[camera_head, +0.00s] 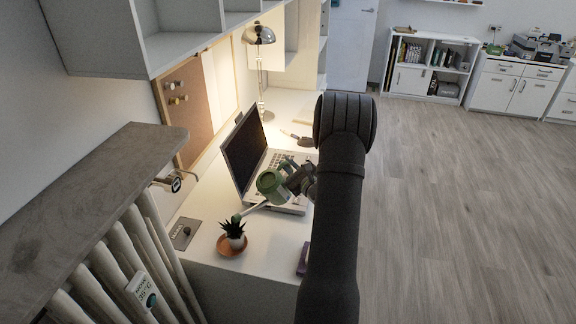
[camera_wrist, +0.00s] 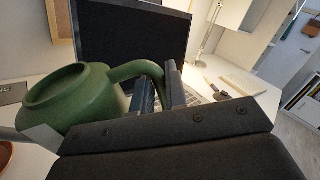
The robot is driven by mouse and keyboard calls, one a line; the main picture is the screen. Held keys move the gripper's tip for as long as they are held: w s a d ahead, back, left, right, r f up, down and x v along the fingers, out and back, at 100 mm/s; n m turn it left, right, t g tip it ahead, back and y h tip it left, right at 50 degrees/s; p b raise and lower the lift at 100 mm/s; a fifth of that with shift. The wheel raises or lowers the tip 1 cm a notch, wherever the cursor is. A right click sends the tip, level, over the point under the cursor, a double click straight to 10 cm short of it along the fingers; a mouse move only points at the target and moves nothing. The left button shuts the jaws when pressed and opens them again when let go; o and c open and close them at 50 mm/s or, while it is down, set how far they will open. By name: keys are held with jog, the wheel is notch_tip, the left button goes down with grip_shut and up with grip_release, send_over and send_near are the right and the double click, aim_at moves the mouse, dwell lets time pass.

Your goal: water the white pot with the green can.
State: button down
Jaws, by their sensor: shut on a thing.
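The green can (camera_head: 268,186) is held above the desk, tilted, with its thin pale spout pointing down and left. My gripper (camera_head: 300,180) is shut on the can's handle. In the wrist view the can (camera_wrist: 75,98) fills the left side, and its handle (camera_wrist: 140,70) runs to my gripper (camera_wrist: 160,88). No water is visible.
An open laptop (camera_head: 245,150) stands behind the can. A lamp (camera_head: 260,70) is at the back. A grey plate (camera_head: 184,235) lies left of the pot, and a dark purple item (camera_head: 303,259) lies to its right. A radiator (camera_head: 130,260) is at the left.

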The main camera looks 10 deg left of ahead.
jog(key=shift+s+a+r+n, duration=0.15)
jog(key=shift+s+r+n, duration=0.15)
jog(key=shift+r+n, duration=0.2)
dwell(0.7)
jog(key=shift+f, duration=0.1)
dwell(1.0)
jog(key=shift+w+d+f+m+h, duration=0.2)
jog(key=shift+w+f+m, duration=0.15)
jog(key=shift+f+m, duration=0.4)
jog(key=shift+w+d+f+m+h, duration=0.1)
jog(key=shift+w+d+f+m, duration=0.2)
jog(key=shift+f+m, duration=0.4)
jog(key=shift+a+r, duration=0.15)
jog(key=shift+f+m+h, duration=0.3)
jog(key=shift+f+m, duration=1.65)
jog(key=shift+f, duration=0.15)
